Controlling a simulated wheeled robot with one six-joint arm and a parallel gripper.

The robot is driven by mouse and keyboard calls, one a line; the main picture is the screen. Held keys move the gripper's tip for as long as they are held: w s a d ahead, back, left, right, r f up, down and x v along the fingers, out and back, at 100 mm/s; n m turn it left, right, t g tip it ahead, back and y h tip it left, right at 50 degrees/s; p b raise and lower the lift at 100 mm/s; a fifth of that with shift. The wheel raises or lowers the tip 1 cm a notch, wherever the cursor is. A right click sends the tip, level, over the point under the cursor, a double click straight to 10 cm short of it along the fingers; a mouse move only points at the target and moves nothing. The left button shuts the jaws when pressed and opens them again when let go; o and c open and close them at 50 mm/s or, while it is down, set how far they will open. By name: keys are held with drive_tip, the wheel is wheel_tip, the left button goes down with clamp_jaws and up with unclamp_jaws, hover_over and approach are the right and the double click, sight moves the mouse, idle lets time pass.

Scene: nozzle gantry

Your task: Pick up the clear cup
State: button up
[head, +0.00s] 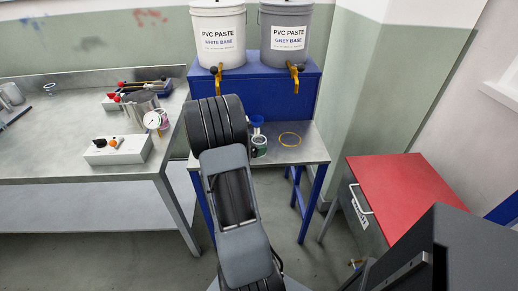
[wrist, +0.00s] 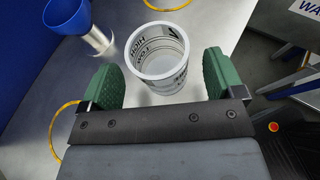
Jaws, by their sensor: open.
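The clear cup (wrist: 160,84) is see-through with dark printed lettering. In the wrist view it stands on the metal table with its open top toward the camera. My gripper (wrist: 160,75) is open, with one green finger pad on each side of the near part of the cup. A gap shows between the cup and each pad, wider on the right than on the left. In the head view the cup (head: 259,141) is on the small metal table, just right of my arm, which hides most of my gripper.
A blue funnel (wrist: 68,15) stands close left of the cup. A yellow ring (head: 290,139) lies on the small table (head: 308,153) to the right. Two paste buckets (head: 218,35) with taps (head: 295,78) stand above and behind on a blue stand.

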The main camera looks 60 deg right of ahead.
drive_tip(key=shift+x, duration=0.95)
drive_tip(key=shift+c, duration=0.3)
drive_tip(key=c, duration=0.9)
